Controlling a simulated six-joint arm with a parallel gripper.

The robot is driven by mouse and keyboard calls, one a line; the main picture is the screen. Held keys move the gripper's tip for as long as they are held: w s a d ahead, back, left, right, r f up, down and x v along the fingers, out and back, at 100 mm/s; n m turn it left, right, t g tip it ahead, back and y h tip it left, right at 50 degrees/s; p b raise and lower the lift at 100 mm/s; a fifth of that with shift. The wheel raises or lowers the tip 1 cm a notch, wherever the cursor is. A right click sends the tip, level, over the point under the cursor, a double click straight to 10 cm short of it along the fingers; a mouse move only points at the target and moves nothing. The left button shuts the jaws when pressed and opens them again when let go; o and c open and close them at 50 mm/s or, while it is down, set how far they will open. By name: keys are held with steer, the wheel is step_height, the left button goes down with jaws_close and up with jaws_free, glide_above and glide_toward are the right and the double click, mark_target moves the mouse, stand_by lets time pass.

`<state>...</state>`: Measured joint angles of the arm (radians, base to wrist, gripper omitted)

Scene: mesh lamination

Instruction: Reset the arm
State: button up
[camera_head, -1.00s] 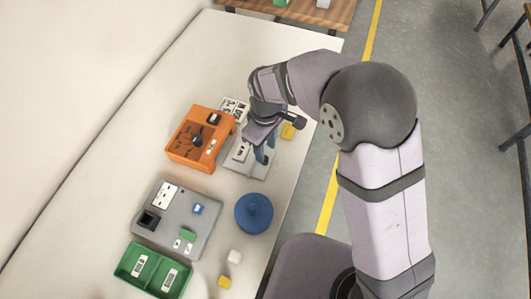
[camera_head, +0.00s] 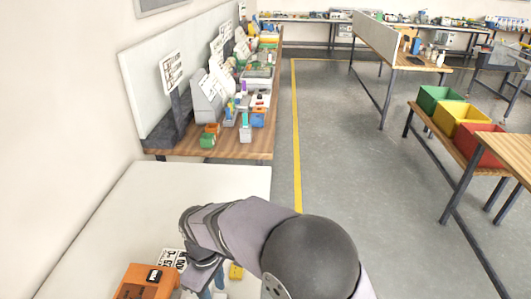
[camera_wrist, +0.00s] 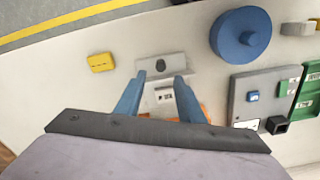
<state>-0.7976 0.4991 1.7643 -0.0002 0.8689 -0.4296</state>
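My gripper (camera_wrist: 157,97) is open in the wrist view, its two blue fingers apart with nothing between them. It hangs above a light grey plate (camera_wrist: 162,66) with a dark round spot and a white label. In the head view my gripper (camera_head: 212,284) is at the bottom edge, mostly hidden by my wrist and cut off by the frame. An orange box (camera_head: 137,283) is to its left, partly cut off, with a white printed card (camera_head: 172,259) behind it.
In the wrist view a blue round lidded piece (camera_wrist: 241,36), a grey panel (camera_wrist: 248,110), a green tray (camera_wrist: 311,98) and a yellow block (camera_wrist: 100,62) lie on the white table. The table's far part (camera_head: 190,195) is clear. Beyond it stand a cluttered wooden bench (camera_head: 255,143) and coloured bins (camera_head: 458,115).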

steer(key=shift+w+a+f+m, duration=0.1)
steer(key=shift+a+m, duration=0.05)
steer(key=shift+m, duration=0.35)
steer(key=s+d+f+m, duration=0.1)
steer(key=s+d, duration=0.1)
steer(key=s+d+f+m, duration=0.1)
steer(key=s+d+f, duration=0.1)
steer(key=s+d+f+g+h, duration=0.1)
steer(key=d, duration=0.1)
steer(key=shift+s+f+m, duration=0.15)
steer(key=shift+s+m, duration=0.25)
steer(key=s+d+r+m, duration=0.1)
steer(key=s+d+m, duration=0.2)
steer(key=d, duration=0.6)
steer(key=s+d+r+m, duration=0.2)
steer(key=d+m, duration=0.1)
steer(key=d, duration=0.5)
steer(key=w+d+r+m+t+y, duration=0.1)
steer(key=w+d+r+m, duration=0.1)
steer(key=d, duration=0.6)
steer(key=shift+w+r+m, duration=0.25)
steer(key=shift+r+m, duration=0.3)
steer(key=shift+m, duration=0.55)
